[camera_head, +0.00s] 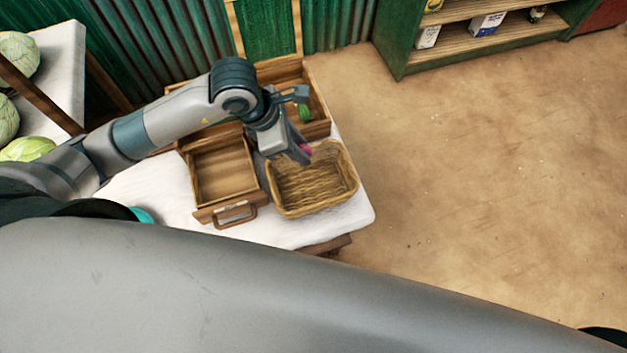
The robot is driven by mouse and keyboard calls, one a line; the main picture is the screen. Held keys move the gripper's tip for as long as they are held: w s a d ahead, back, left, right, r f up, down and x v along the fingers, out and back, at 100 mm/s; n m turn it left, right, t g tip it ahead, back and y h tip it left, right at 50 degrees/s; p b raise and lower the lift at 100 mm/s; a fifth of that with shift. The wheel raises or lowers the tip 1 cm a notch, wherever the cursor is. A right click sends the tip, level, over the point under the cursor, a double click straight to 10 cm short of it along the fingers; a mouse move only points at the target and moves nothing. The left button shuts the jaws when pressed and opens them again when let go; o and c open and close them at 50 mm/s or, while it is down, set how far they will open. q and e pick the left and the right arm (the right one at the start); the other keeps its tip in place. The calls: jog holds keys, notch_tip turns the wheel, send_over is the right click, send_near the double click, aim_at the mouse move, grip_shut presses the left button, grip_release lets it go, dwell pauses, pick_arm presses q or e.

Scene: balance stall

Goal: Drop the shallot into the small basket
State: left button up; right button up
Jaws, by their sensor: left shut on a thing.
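The small wicker basket (312,193) stands on the white-topped table, near its right end. My left gripper (303,150) reaches in from the left and is over the back part of the basket. It is shut on a small pink-purple thing (306,149), which looks like the shallot; only a bit of it shows between the fingers. I cannot tell how high it is above the basket floor. The visible part of the basket looks empty. My right gripper is not in view.
An open wooden drawer (224,170) with a handle sits left of the basket. A wooden compartment behind holds a green vegetable (304,112). Cabbages (18,52) lie on a stand at far left. A green shelf (470,38) stands at back right. The floor at right is clear.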

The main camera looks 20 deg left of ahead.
pick_arm(q)
jog(key=shift+f+b, duration=1.15)
jog(key=shift+f, duration=1.35)
jog(key=o, duration=1.1)
jog(key=shift+a+r, duration=0.1)
jog(key=shift+r, duration=0.05)
jog(key=shift+a+r, duration=0.2)
jog(key=shift+r, duration=0.3)
jog(key=shift+p+v, duration=2.8)
jog(key=shift+v, duration=5.25)
